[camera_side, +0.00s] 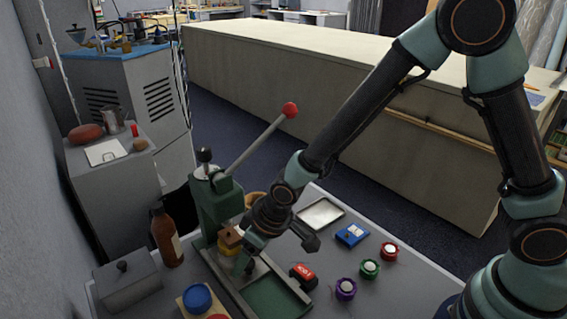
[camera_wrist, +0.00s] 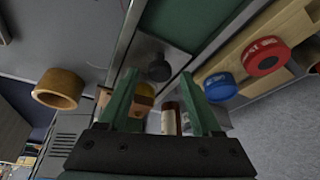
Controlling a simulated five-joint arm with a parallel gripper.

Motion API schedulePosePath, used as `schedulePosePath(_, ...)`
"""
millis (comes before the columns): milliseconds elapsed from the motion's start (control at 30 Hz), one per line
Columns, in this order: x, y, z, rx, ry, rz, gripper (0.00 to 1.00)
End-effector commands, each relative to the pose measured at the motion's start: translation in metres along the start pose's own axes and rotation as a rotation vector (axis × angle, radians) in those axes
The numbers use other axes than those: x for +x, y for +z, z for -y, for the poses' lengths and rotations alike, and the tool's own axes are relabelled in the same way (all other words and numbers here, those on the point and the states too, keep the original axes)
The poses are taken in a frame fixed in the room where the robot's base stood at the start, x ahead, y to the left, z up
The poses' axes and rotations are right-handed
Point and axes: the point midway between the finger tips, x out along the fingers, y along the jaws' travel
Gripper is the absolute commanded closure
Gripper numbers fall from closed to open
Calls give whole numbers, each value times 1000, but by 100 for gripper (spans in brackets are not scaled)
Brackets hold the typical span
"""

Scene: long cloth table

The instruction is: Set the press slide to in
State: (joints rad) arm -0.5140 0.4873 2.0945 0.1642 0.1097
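The green press (camera_side: 218,205) stands upright on the grey table, with a long lever ending in a red knob (camera_side: 290,110). Its slide lies low in front, a metal-edged track with a green bed (camera_side: 275,297). The wrist view shows the green bed (camera_wrist: 195,20) and a small dark knob (camera_wrist: 158,70) on the metal part beside it. My gripper (camera_side: 243,266) is low at the press, over the track. In the wrist view, my gripper (camera_wrist: 158,74) has its green fingers apart, with the dark knob showing between the tips. I cannot tell whether they touch it.
A brown bottle (camera_side: 165,236) and grey lidded box (camera_side: 128,280) stand left of the press. A wooden rack holds a blue round piece (camera_side: 197,297) and a red one. A metal tray (camera_side: 320,213), blue box (camera_side: 352,235) and several coloured round pieces lie right.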

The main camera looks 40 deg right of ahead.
Motion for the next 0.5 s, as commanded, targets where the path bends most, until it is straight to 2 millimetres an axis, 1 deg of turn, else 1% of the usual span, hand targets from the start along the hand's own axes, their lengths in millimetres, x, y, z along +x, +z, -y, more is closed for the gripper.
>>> schedulePosePath(167, -1, 1, -1, 2, 1, 2, 34)
schedulePosePath(267, -6, 0, -1, 2, 1, 2, 34)
schedulePosePath(367, -16, 0, -1, 2, 1, 0, 34)
schedulePosePath(500, -37, 0, -1, 2, 1, -2, 34)
